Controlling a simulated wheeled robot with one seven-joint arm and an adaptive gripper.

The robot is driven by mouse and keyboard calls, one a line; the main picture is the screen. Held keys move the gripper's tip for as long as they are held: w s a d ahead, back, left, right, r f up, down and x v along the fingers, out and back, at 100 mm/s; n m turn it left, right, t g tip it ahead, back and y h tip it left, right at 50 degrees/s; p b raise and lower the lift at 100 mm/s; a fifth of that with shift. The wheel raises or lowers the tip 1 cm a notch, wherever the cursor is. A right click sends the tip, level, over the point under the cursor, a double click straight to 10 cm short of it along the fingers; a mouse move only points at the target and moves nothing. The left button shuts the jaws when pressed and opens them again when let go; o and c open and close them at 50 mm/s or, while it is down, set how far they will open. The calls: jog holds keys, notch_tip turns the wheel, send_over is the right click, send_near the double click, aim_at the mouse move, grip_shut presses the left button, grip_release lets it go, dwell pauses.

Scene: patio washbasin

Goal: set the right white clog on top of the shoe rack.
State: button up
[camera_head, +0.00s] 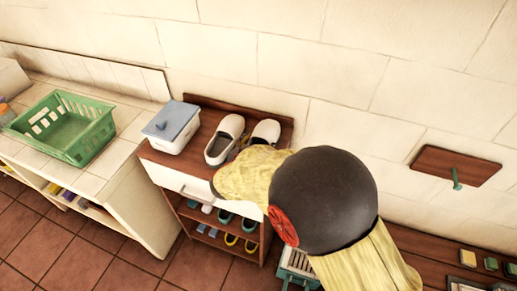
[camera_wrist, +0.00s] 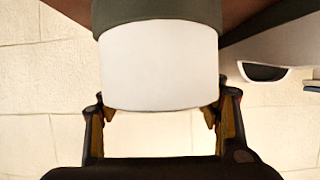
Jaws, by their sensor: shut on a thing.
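Two white clogs with dark insides show at the top of the brown shoe rack (camera_head: 238,106) in the head view. The left clog (camera_head: 224,140) stands on the rack top. The right clog (camera_head: 266,131) is beside it, partly hidden by my arm. In the wrist view my gripper (camera_wrist: 157,116) has a finger on each side of a smooth white piece with a grey-green band, which looks like the right clog (camera_wrist: 158,65). It is shut on it. My arm hides the gripper in the head view, and I cannot tell whether this clog touches the rack top.
A white box with a blue-grey lid (camera_head: 171,127) stands left of the clogs. Coloured shoes (camera_head: 231,239) fill the lower shelves. A green basket (camera_head: 64,127) sits on the tiled counter at left. A brown board with a green peg (camera_head: 455,167) is on the wall at right.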

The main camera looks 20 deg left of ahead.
jog(key=shift+f, duration=0.75)
jog(key=o, duration=1.4)
jog(key=shift+f, duration=0.15)
jog(key=shift+s+r, duration=0.3)
jog(key=p+v, duration=0.3)
jog(key=v, duration=0.8)
jog(key=shift+s, duration=0.25)
